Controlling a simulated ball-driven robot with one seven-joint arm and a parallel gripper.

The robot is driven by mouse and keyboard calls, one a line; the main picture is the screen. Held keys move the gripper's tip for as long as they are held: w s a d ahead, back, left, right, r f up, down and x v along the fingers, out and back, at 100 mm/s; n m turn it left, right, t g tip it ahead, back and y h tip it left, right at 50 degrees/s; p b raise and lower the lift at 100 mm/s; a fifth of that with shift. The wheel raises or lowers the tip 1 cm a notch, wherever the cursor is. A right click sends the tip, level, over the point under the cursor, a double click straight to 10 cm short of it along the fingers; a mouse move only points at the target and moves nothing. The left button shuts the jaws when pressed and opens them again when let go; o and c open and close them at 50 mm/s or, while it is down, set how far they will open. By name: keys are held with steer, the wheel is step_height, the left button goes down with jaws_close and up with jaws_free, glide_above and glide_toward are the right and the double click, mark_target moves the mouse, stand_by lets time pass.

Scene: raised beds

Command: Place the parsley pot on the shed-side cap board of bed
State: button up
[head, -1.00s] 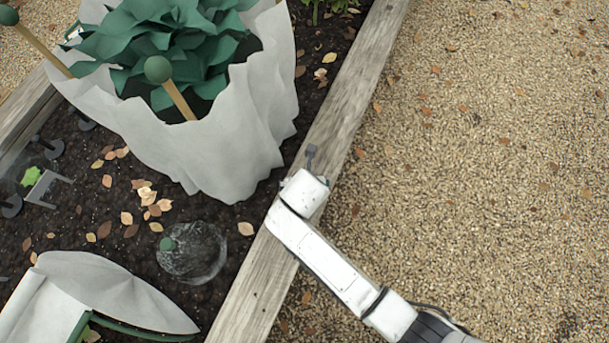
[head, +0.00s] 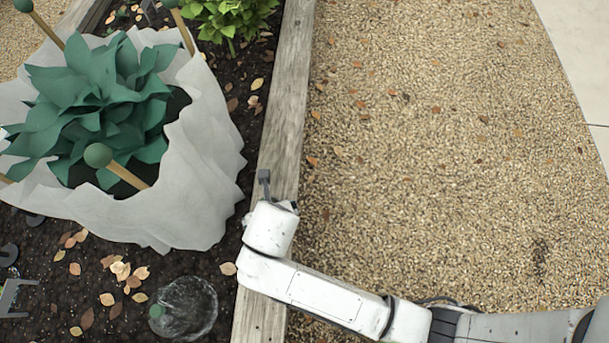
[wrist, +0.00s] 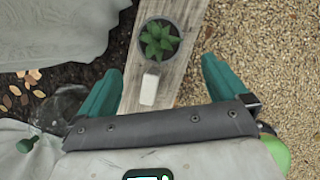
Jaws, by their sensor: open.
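In the wrist view, a small dark round pot (wrist: 158,42) with a green leafy plant appears to stand upright on the weathered wooden cap board (wrist: 185,22) of the bed. A small white block or label (wrist: 150,86) lies against its near side. I cannot read whether this is the parsley. My gripper (wrist: 162,66) is open. Its two green fingers are spread wide, one toward each side of the board, with the pot ahead between their lines and not gripped. In the head view my white arm covers the board (head: 285,90) there, and neither pot nor fingers can be made out.
A large plant in a pale fabric wrap (head: 205,150) stands in the soil left of the board. A clear dome (head: 185,305) sits on the soil near the board. Leafy green plants (head: 225,20) grow farther up. Open gravel (head: 440,150) lies to the right.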

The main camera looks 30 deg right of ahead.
steer(key=s+d+r+m+g, duration=0.1)
steer(key=s+d+m, duration=0.4)
steer(key=m, duration=0.6)
steer(key=s+d+r+m+g, duration=0.1)
steer(key=s+d+r+m, duration=0.1)
steer(key=s+d+m, duration=0.3)
steer(key=s+d+r+m+g, duration=0.1)
steer(key=s+d+m, duration=0.4)
steer(key=d+m, duration=0.7)
steer(key=r+m, duration=0.1)
steer(key=m, duration=0.5)
steer(key=shift+s+r+y, duration=0.2)
steer(key=shift+r+y, duration=0.05)
steer(key=shift+y, duration=0.05)
step_height(320, 180, up, 11)
steer(key=p, duration=1)
steer(key=shift+p, duration=0.4)
steer(key=shift+f, duration=0.1)
